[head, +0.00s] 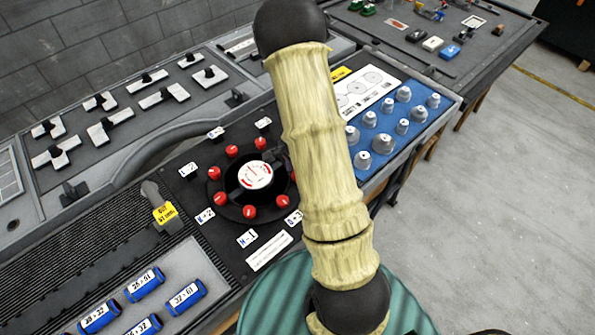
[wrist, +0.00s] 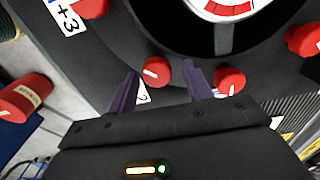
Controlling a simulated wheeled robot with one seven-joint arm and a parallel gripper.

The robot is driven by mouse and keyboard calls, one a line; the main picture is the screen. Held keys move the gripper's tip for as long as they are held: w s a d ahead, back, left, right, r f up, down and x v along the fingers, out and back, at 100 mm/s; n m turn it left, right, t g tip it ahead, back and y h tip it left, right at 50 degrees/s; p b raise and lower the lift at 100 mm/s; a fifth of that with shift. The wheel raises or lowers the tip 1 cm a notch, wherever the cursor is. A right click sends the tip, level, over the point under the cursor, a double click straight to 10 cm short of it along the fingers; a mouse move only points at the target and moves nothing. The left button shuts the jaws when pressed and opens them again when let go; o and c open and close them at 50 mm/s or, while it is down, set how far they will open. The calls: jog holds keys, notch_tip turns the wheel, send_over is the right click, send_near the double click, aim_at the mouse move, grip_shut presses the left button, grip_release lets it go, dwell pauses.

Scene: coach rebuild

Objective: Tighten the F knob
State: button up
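Several red knobs ring a black-rimmed round gauge (head: 255,175) on the dark panel. White label cards stand by them, such as one at the left (head: 188,170) and one at the front (head: 247,238). I cannot read which card carries F. In the wrist view my gripper (wrist: 163,70) is open, with its two dark fingers apart. One red knob with a white mark (wrist: 155,72) lies between the fingertips, nearer the left one; I cannot tell whether it touches. A card ending in 2 (wrist: 143,93) is partly hidden behind the left finger.
Another red knob (wrist: 230,79) sits just right of the right finger. A +3 card (wrist: 68,18) is at upper left. A larger red part (wrist: 22,98) is at the left edge. A blue tray of grey knobs (head: 378,138) and blue cylinders (head: 145,284) flank the panel.

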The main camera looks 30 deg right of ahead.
jog(key=shift+s+a, duration=0.1)
notch_tip(320, 180, up, 17)
jog(key=shift+r, duration=0.15)
dwell(0.6)
dwell(0.3)
jog(key=s+a+r+n+t, duration=0.1)
jog(key=s+a+n+t, duration=0.1)
jog(key=s+a+n, duration=0.8)
jog(key=a+n, duration=0.1)
jog(key=n, duration=0.4)
jog(key=shift+s, duration=0.25)
jog(key=shift+r, duration=0.1)
dwell(1.4)
